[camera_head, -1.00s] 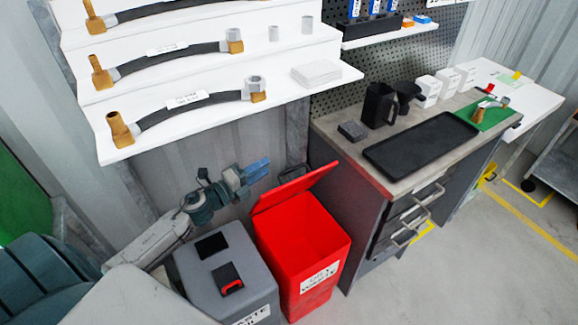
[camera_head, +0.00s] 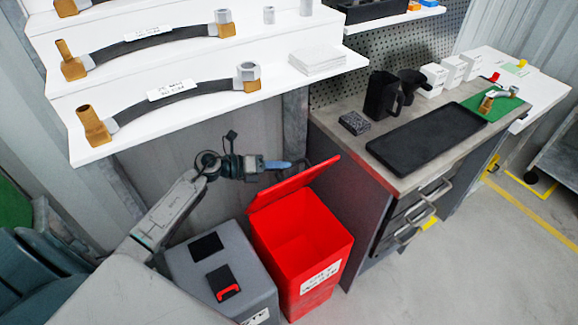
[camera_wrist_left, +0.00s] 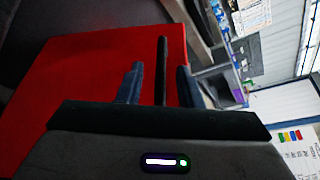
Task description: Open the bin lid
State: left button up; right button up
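The red bin (camera_head: 322,254) stands on the floor with its red lid (camera_head: 293,186) raised at a slant, so its inside shows. A black handle sits at the lid's back edge and shows as a dark bar (camera_wrist_left: 161,60) in the left wrist view. My left gripper (camera_head: 288,165) is level behind the lid's upper edge, close to the handle. In the left wrist view its two fingers (camera_wrist_left: 158,88) are apart, one on each side of the bar, with gaps showing. The lid's red face (camera_wrist_left: 80,85) fills much of that view. My right gripper is not in view.
A grey bin (camera_head: 226,272) stands left of the red one, under my left arm. A workbench (camera_head: 345,165) with a black tray (camera_head: 428,140) is close on the right. A white shelf (camera_head: 215,100) with hoses overhangs behind the gripper. Floor is clear at the front right.

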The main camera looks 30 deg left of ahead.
pick_arm(q)
jog(key=shift+x, duration=1.75)
grip_shut()
